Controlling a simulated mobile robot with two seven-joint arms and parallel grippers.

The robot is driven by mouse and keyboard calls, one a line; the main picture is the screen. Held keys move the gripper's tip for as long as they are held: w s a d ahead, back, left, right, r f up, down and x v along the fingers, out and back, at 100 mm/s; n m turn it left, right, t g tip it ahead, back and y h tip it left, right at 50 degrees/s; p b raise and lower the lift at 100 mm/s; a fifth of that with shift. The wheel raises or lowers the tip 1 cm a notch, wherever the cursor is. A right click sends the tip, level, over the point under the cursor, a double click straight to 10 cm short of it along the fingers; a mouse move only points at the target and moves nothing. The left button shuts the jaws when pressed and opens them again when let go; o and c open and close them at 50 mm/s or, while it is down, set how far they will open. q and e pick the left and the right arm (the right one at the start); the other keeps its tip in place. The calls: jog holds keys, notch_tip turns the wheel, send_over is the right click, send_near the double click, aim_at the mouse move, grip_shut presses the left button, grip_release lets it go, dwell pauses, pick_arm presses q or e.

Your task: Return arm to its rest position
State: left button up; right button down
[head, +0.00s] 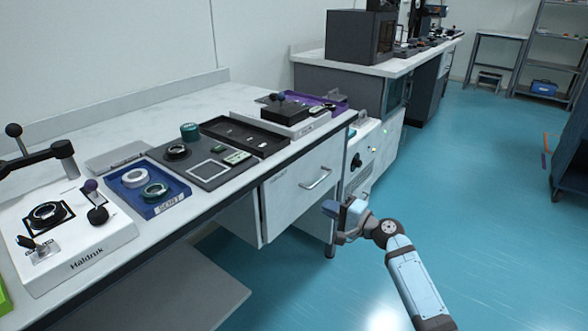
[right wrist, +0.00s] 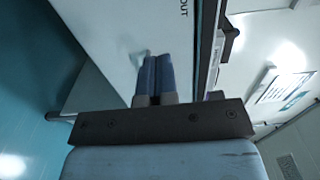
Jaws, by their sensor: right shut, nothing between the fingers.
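My right gripper (head: 334,217) is in front of the bench's drawer cabinet, over the blue floor and below the level of the bench top. It is shut and holds nothing. Its two blue fingers (right wrist: 154,76) lie side by side in the right wrist view, pointing at a pale panel. My right arm (head: 415,275) comes in from the bottom right of the head view. My left gripper does not show.
The bench (head: 75,127) carries a white Haldruk device (head: 88,253), a blue sort tray (head: 162,206), a dark mat (head: 207,177) and a black tray (head: 232,121). The drawer cabinet (head: 290,200) is close to my right gripper. Blue floor (head: 480,190) is open at right.

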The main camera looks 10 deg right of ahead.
jog(key=s+a+r+n+g+h+p, duration=0.1)
jog(key=s+r+n+h+p, duration=0.15)
jog(key=s+p, duration=0.85)
jog(key=s+a+r+n+g+h+p, duration=0.15)
jog(key=s+n+h+p, duration=0.25)
jog(key=s+p, duration=0.7)
pick_arm(q)
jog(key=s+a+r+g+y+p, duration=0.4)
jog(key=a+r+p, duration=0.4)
jog(key=p, duration=1.1)
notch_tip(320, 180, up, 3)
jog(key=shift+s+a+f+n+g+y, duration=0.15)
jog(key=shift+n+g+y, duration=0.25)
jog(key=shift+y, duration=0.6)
pick_arm(e)
jog(key=s+a+r+n+h, duration=0.1)
jog(key=s+r+n, duration=0.5)
jog(key=s+r, duration=0.8)
jog(key=shift+s+a+h, duration=0.15)
jog(key=shift+s+h, duration=0.4)
jog(key=shift+s, duration=0.6)
